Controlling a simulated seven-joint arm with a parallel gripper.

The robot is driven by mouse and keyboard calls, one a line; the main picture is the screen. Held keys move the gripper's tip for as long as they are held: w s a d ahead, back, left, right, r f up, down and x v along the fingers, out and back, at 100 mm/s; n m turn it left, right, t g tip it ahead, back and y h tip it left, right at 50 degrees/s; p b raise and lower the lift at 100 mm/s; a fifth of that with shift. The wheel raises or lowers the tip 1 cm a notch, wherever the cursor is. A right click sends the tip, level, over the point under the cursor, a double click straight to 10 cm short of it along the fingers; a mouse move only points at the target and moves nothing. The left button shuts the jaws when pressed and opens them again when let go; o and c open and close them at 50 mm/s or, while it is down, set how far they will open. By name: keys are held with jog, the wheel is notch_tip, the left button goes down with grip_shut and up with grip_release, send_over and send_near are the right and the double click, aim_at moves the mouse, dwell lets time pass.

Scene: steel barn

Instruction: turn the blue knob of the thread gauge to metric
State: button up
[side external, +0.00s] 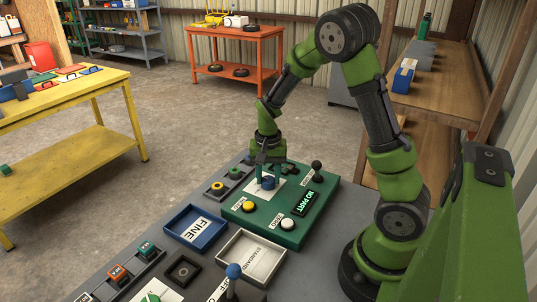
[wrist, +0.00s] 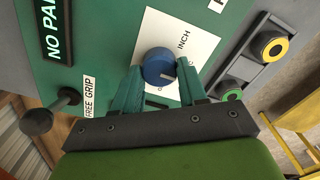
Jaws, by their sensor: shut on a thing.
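The blue knob (wrist: 157,64) sits on a white label plate (wrist: 205,45) on the green thread gauge panel (wrist: 105,50). The word INCH shows on the plate, to the upper right of the knob in the wrist view. Other lettering below the knob is partly hidden by my fingers. A pale pointer mark on the knob points to the lower right in that view. My gripper (wrist: 161,72) is shut on the knob, with one green finger on each side. In the side view, my gripper (side external: 269,176) reaches down onto the knob (side external: 268,183).
The panel has a NO PART display (side external: 307,203), a yellow button (side external: 249,207), a white button (side external: 287,224) and a black ball-topped lever (side external: 317,166). A blue FINE tray (side external: 172,221) and a white STANDARD tray (side external: 228,262) lie in front. A blue-topped lever (side external: 234,271) stands nearby.

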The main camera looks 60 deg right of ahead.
aim_at(267, 178)
jog(key=o, duration=1.1)
jog(key=shift+c, duration=0.2)
jog(key=shift+r, duration=0.1)
notch_tip(267, 178, up, 17)
jog(key=s+a+r+n+t+y, duration=0.2)
jog(key=s+a+n+t, duration=0.5)
jog(key=s+a, duration=0.4)
jog(key=a, duration=0.4)
jog(key=shift+r+n, duration=0.35)
jog(key=shift+n, duration=0.05)
